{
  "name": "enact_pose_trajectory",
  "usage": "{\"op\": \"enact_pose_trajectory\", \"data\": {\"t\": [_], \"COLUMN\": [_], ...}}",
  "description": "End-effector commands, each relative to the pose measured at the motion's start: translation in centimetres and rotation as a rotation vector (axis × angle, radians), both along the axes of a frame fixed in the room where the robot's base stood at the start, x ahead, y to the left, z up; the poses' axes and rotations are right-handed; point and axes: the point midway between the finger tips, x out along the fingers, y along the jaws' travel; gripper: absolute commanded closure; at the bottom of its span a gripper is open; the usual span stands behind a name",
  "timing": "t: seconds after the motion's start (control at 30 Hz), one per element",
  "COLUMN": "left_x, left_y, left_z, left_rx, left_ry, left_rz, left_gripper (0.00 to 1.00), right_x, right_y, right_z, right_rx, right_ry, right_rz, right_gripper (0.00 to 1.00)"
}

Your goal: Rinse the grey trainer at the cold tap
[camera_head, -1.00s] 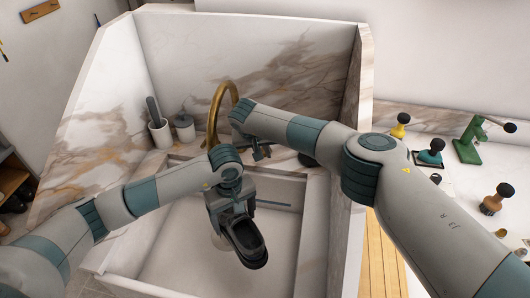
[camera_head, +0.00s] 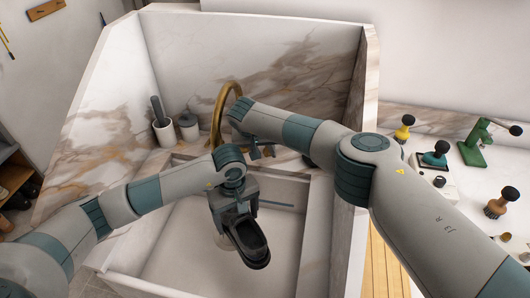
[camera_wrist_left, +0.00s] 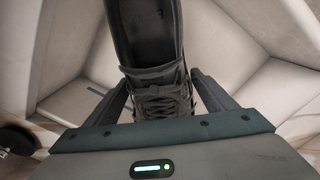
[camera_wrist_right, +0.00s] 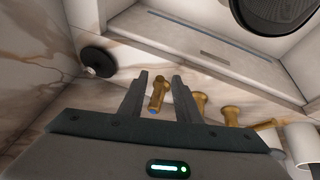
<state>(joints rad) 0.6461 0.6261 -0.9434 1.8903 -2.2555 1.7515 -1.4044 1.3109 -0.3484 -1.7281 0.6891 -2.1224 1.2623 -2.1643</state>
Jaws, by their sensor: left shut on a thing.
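The grey trainer (camera_head: 250,245) is in my left gripper (camera_head: 234,208), tilted above the pale sink basin. In the left wrist view the fingers grip the laced part of the trainer (camera_wrist_left: 160,88) from both sides, its opening facing away from the wrist. My right gripper (camera_head: 262,152) is at the back of the sink, beside the curved brass spout (camera_head: 216,112). In the right wrist view its fingers (camera_wrist_right: 160,82) are apart, with a blue-marked brass tap handle (camera_wrist_right: 158,94) showing between them; contact cannot be told. No running water shows.
More brass fittings (camera_wrist_right: 199,101) stand beside the blue-marked handle. Marble walls (camera_head: 352,80) enclose the sink's back and sides. A grey pot with a dark handle (camera_head: 162,132) and a lidded jar (camera_head: 188,126) stand at back left. Brushes (camera_head: 500,203) and a green press (camera_head: 477,150) occupy the right counter.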

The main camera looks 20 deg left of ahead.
Motion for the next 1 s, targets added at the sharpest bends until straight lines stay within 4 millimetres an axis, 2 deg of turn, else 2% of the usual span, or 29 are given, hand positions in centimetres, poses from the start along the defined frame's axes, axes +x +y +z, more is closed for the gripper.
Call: {"op": "enact_pose_trajectory", "data": {"t": [0.27,0.6,1.0], "left_x": [0.0,0.0,0.0], "left_y": [0.0,0.0,0.0], "left_z": [0.1,0.0,0.0], "left_rx": [-0.001,-0.001,-0.001], "left_ry": [-0.001,-0.001,-0.001], "left_rz": [0.0,0.0,0.0], "left_gripper": [0.58,0.58,0.58], "right_x": [-0.8,-2.6,-2.9], "right_y": [0.3,0.8,0.8], "right_z": [2.1,5.9,6.5], "right_rx": [-0.001,0.0,0.0], "right_ry": [-0.002,-0.002,0.0], "right_rz": [0.004,0.001,0.001], "right_gripper": [0.7,0.7,0.7]}}
